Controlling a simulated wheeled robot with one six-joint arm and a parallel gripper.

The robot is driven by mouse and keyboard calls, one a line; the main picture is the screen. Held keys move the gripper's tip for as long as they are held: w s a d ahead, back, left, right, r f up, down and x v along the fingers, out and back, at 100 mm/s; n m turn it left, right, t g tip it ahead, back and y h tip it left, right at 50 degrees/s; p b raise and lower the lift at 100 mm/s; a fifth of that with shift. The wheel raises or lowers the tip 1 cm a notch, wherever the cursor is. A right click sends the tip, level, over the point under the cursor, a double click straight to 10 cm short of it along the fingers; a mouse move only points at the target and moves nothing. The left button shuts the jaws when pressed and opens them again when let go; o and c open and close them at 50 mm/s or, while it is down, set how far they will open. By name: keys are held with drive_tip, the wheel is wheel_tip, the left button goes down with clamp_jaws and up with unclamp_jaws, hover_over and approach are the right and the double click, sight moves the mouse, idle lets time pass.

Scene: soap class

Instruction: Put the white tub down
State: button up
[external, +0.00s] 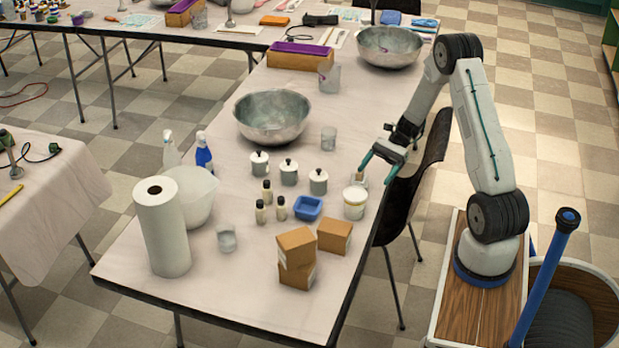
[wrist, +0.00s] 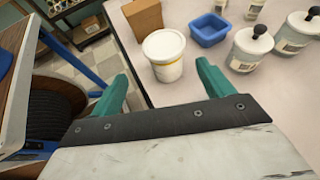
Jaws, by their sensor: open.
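The white tub (external: 355,203) stands upright on the table near its right edge. In the wrist view, the tub (wrist: 165,52) has a white lid and a yellowish band below the rim. My gripper (external: 376,170) has teal fingers and is over the table's right edge, just behind the tub in the external view. In the wrist view, my gripper (wrist: 162,72) is open, with its fingers spread apart and the tub standing ahead of the gap between them. The gripper holds nothing.
A blue tray (external: 308,208) and white lidded jars (external: 318,182) stand left of the tub. Brown boxes (external: 334,236) stand in front. A small glass (external: 329,138) and metal bowl (external: 271,117) are further back. A black chair (external: 420,180) stands beside the table.

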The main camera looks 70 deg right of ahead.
drive_tip(key=s+a+r+n+g+h, duration=0.3)
drive_tip(key=a+r+n+g+h, duration=0.25)
drive_tip(key=a+r+n, duration=0.9)
drive_tip(key=s+a+r+n+t+h, duration=0.1)
drive_tip(key=s+a+r+n+h, duration=0.2)
drive_tip(key=s+a, duration=0.4)
drive_tip(key=s+a+r+n+h, duration=0.3)
drive_tip(key=s+a+r+n, duration=0.1)
drive_tip(key=s+a+r, duration=0.2)
drive_tip(key=shift+s+a+r+n+t+h, duration=0.2)
drive_tip(key=shift+s+a+n+t+h, duration=0.3)
drive_tip(key=shift+s, duration=0.75)
drive_tip(key=shift+a, duration=0.1)
